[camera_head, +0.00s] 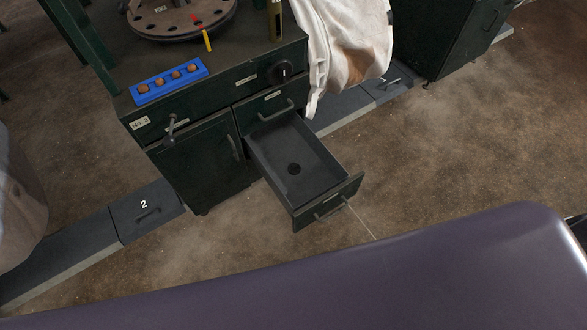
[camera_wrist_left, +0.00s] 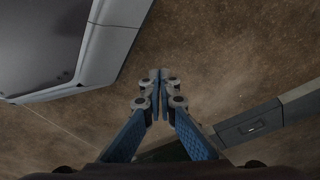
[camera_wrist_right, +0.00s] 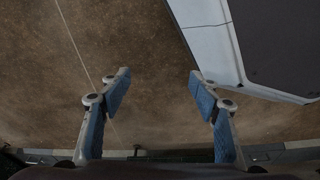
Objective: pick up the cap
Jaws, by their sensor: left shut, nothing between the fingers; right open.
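The drawer is pulled out of the dark green cabinet (camera_head: 190,152). My left gripper (camera_wrist_left: 156,76) is shut and empty in the left wrist view, with bare floor beyond its fingertips. My right gripper (camera_wrist_right: 160,77) is open and empty in the right wrist view, over bare floor. Neither gripper shows in the head view, and neither wrist view shows the cap.
The cabinet top holds a blue tray (camera_head: 170,81) with several brown pieces and a round metal disc (camera_head: 182,18). A white bag or cloth (camera_head: 345,45) hangs beside it. A low grey strip (camera_head: 60,245) runs along the floor. Brown floor is free around the drawer.

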